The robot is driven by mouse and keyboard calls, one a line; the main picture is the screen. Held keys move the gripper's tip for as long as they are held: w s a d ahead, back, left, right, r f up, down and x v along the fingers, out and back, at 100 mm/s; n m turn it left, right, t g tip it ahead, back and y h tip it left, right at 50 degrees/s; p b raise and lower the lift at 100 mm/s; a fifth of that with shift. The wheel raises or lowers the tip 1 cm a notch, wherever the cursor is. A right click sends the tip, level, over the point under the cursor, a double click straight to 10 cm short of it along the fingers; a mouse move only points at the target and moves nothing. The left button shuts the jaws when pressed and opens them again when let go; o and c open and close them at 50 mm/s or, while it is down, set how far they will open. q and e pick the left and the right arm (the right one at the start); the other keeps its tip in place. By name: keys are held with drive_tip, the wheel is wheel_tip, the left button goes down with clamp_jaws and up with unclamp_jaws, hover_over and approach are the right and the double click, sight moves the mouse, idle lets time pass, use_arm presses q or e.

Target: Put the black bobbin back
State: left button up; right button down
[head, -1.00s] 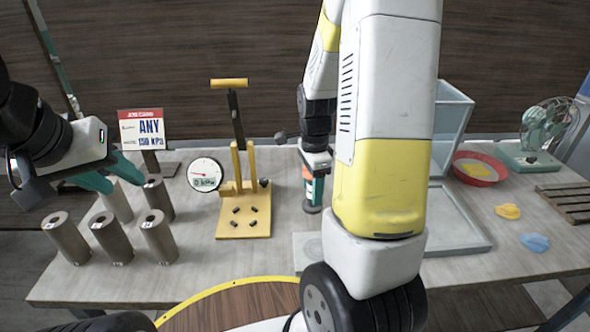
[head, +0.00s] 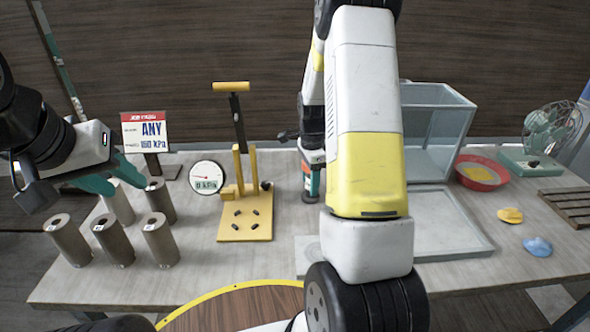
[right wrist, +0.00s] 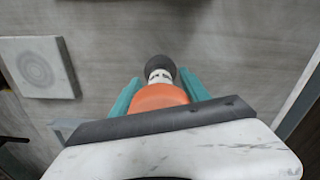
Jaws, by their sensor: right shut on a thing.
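My right gripper (right wrist: 157,92) is shut on an orange-and-black piece (right wrist: 163,97). The piece has an orange body, a pale marked neck and a dark round end pointing at the table. In the head view the piece (head: 311,187) is partly hidden by my right arm, just right of the yellow stand. I cannot tell whether its end touches the tabletop. No other black bobbin shows plainly, and I cannot tell whether this piece is the bobbin. My left gripper (head: 128,188) is open and empty above the grey-brown cylinders (head: 115,240) at the left.
The yellow stand (head: 245,228) with a lever stands beside a round gauge (head: 206,177) and a sign (head: 145,132). A grey plate with rings (right wrist: 38,66) lies near the piece. A tray (head: 462,240), clear box (head: 450,120), red bowl (head: 480,172) and fan (head: 550,130) are right.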

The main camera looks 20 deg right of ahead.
drive_tip(key=c, duration=0.6)
unclamp_jaws()
drive_tip(key=shift+f, duration=0.15)
drive_tip(key=shift+o, duration=0.2)
wheel_tip(320, 180, up, 12)
drive_tip(key=s+a+r+n+t, duration=0.2)
drive_tip(key=s+a+r+n, duration=0.2)
drive_tip(key=s+n, duration=0.2)
drive_tip(key=s+a+r+n+t+y, duration=0.1)
drive_tip(key=s+a+r+n, duration=0.3)
drive_tip(key=s, duration=0.5)
drive_tip(key=s+a+r+n+t+y, duration=0.1)
drive_tip(key=s+a+r+n+t, duration=0.2)
drive_tip(key=s+r+n, duration=0.3)
drive_tip(key=s+a+n, duration=0.1)
drive_tip(key=s+n, duration=0.1)
drive_tip(key=shift+a+n, duration=0.25)
drive_tip(key=shift+n, duration=0.05)
